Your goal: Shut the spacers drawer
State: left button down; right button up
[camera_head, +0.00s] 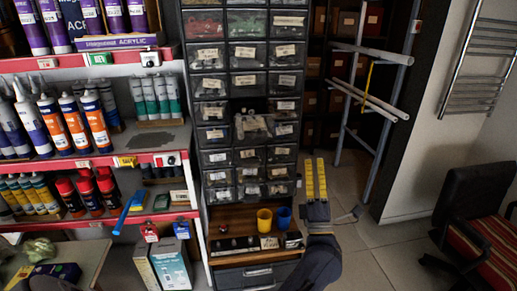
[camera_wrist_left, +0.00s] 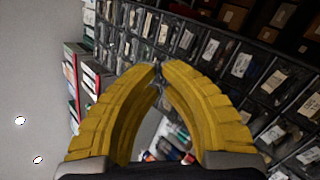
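A tall cabinet of small dark drawers with pale labels (camera_head: 217,110) stands in the middle of the head view. In its middle column one drawer (camera_head: 252,137) stands pulled out, with pale pieces in it and a dark gap above. Its label is too small to read, so I cannot confirm it is the spacers drawer. My left gripper (camera_head: 316,163), with yellow fingers, is right of and below this drawer, apart from the cabinet. In the left wrist view its fingertips (camera_wrist_left: 160,67) meet with nothing seen between them; the drawer fronts (camera_wrist_left: 212,50) lie beyond. My right gripper is not in view.
Below the drawers, a wooden shelf holds a yellow cup (camera_head: 264,220) and a blue cup (camera_head: 283,217). Red-edged shelves (camera_head: 150,158) with tubes stand left. A metal rack (camera_head: 351,100) stands behind right, and a chair (camera_head: 470,215) far right. Floor between is clear.

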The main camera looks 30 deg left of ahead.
pick_arm(q)
jog(key=s+a+r+n+g, duration=0.4)
jog(key=s+a+n+g, duration=0.55)
jog(key=n, duration=0.65)
jog(key=w+a+f+t+h, duration=0.1)
jog(key=w+a+f, duration=0.3)
jog(key=w+a, duration=0.4)
jog(key=w+h, duration=0.1)
jog(key=w, duration=0.1)
jog(key=shift+w+a, duration=0.2)
jog(key=shift+w, duration=0.1)
jog(key=shift+a, duration=0.1)
